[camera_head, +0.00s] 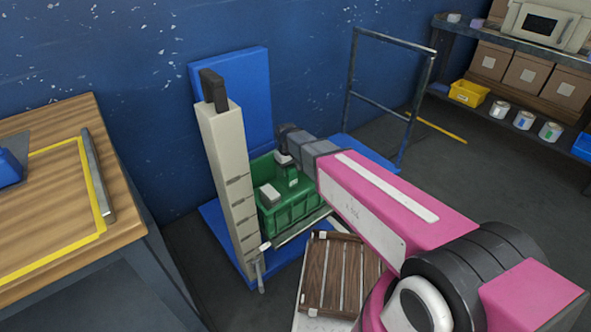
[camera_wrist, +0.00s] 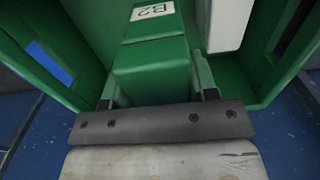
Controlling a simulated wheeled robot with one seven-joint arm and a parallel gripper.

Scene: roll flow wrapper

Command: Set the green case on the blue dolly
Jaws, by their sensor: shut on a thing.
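The green case (camera_head: 277,221) is an open, ribbed crate on the fork-like ledge of a cream column. A white box (camera_head: 269,195) lies in it, and also shows in the wrist view (camera_wrist: 226,22). My gripper (camera_wrist: 158,98) reaches into the case, its jaws shut on a green block (camera_wrist: 152,72) labelled B2 inside. Whether that block is joined to the case is unclear. In the head view my gripper (camera_head: 287,160) is partly hidden by my wrist. The blue dolly (camera_head: 366,152), a flat deck with a dark tube handle, stands behind my arm, its front hidden.
The cream column (camera_head: 229,185) rises from a blue base (camera_head: 225,240), close to the left of the case. A slatted wooden piece (camera_head: 338,275) lies in front. A wooden workbench (camera_head: 60,190) stands left, loaded shelves (camera_head: 520,125) right. Floor right of the dolly is mostly clear.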

